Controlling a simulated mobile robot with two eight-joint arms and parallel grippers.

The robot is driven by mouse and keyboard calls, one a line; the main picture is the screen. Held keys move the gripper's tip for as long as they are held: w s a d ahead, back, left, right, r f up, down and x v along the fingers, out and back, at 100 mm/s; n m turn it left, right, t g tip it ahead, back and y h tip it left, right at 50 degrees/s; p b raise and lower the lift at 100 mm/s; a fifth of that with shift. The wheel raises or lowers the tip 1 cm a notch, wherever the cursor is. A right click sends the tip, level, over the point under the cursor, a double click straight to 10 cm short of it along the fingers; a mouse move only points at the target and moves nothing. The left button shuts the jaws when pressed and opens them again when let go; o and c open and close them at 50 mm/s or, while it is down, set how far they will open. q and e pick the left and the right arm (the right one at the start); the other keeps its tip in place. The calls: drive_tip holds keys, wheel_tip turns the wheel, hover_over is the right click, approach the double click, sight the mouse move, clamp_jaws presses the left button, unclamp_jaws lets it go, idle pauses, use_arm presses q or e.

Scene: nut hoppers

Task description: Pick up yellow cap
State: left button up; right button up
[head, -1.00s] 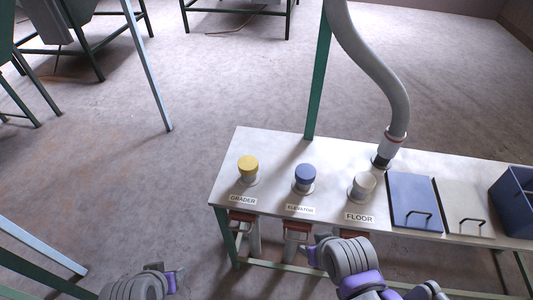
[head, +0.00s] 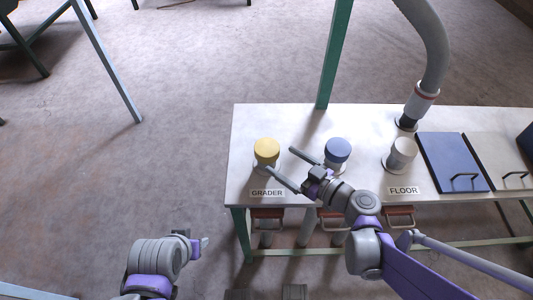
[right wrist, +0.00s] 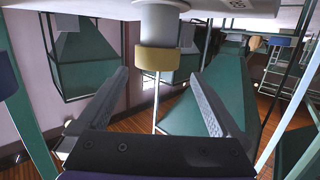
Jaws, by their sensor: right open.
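The yellow cap (head: 266,149) sits on the port behind the GRADER label at the left end of the white table (head: 242,128). In the right wrist view the yellow cap (right wrist: 160,59) shows ahead, between and beyond the fingertips. My right gripper (head: 279,159) is open, its fingers spread toward the cap from the right. It is empty and the cap looks clear of the finger pads. My left gripper (head: 204,245) is low at the left, off the table's front; its jaw state does not show clearly.
A blue cap (head: 338,150) stands just behind my right gripper, and a pale cap (head: 404,149) is further right. A grey hose (head: 433,55) comes down to the table. A blue lid (head: 450,160) lies flat at right. A green post (head: 335,55) rises behind.

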sight(262, 145)
drive_tip(key=x, duration=0.5)
drive_tip(key=shift+w+r, duration=0.1)
drive_tip(key=shift+w, duration=0.15)
drive_tip(key=shift+b+x, duration=0.5)
drive_tip(key=shift+x, duration=2.25)
drive_tip(key=c, duration=1)
